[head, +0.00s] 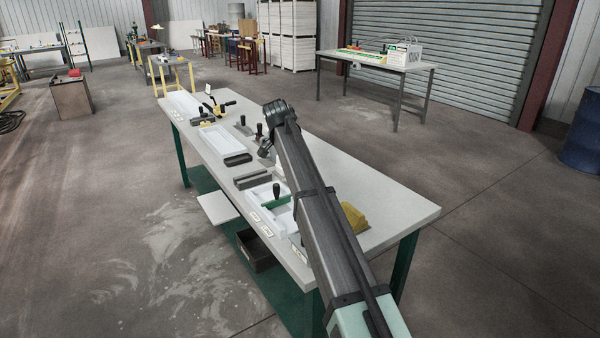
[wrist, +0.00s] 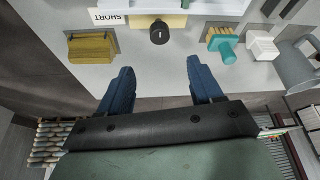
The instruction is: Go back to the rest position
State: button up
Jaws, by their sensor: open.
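My gripper (wrist: 159,68) is open in the wrist view, its two blue fingers apart with nothing between them. Bare tabletop shows beyond the fingertips. In the head view my arm reaches from the lower right over the workbench (head: 400,200), with its wrist above the bench's middle. The gripper's fingers are hard to make out there.
In the wrist view, a black knob (wrist: 159,33), yellow block (wrist: 90,48), teal brush (wrist: 222,40), white block (wrist: 262,47) and grey container (wrist: 297,66) lie beyond the fingers. The head view shows dark bars (head: 252,178) and a white tray (head: 222,146).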

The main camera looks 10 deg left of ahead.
jog(key=shift+s+a+r, duration=0.15)
jog(key=shift+s+r, duration=0.05)
jog(key=shift+r, duration=0.35)
